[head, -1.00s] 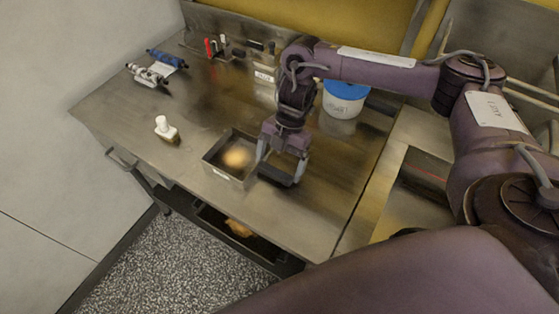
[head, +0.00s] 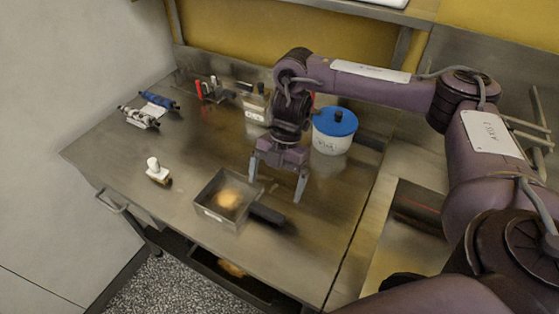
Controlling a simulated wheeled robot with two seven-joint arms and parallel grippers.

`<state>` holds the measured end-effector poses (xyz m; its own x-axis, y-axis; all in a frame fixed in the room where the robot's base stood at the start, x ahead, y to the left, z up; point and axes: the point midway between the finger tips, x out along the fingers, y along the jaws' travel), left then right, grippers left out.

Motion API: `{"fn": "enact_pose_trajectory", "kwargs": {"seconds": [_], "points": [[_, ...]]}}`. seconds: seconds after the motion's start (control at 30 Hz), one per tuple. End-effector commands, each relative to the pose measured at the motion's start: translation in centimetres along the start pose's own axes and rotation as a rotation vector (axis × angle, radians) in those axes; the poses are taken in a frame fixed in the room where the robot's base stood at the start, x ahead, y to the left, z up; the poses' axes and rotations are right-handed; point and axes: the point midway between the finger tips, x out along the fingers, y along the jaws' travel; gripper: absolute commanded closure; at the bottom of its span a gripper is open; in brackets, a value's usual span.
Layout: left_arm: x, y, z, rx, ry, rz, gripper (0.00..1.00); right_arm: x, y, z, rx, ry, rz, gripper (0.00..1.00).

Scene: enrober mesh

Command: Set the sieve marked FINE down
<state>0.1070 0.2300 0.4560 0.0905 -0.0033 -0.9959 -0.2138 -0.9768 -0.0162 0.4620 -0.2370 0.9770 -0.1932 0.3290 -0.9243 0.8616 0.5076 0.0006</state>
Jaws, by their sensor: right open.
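A square metal sieve (head: 211,214) with a dark handle (head: 267,214) rests on the steel table (head: 175,225). A small label is on its front wall, too small to read. Something orange-yellow shows inside it. My right gripper (head: 275,187) is open, with its fingers pointing down above and behind the handle, and nothing between them. The sieve looks apart from the fingers. My left gripper is not in view.
A white tub with a blue lid (head: 335,130) stands behind my right gripper. A white-topped brush or stamp (head: 157,171) stands left of the sieve. Blue and white rollers (head: 150,110) lie at the back left.

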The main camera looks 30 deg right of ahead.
Motion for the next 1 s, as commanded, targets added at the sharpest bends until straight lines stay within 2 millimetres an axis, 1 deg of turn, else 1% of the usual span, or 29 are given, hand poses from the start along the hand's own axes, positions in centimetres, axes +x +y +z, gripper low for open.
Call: {"fn": "enact_pose_trajectory", "kwargs": {"seconds": [0.03,0.13,0.3,0.4,0.53,1.0], "points": [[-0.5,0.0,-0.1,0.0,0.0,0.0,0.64,-1.4,0.1,-0.1,-0.001,-0.004,0.003,0.0],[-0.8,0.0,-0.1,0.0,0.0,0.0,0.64,-3.1,0.1,-0.1,-0.001,-0.004,0.003,0.0],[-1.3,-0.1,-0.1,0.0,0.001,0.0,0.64,-5.1,0.1,0.0,0.0,-0.002,0.001,0.0],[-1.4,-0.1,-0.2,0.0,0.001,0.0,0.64,-5.8,0.0,0.0,0.0,0.0,0.0,0.0],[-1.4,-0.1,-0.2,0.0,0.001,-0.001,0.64,-6.1,0.0,0.0,0.0,0.001,-0.001,0.0],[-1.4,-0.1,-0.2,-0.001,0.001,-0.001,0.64,-6.0,0.0,0.0,0.0,0.001,-0.001,0.0]]}}
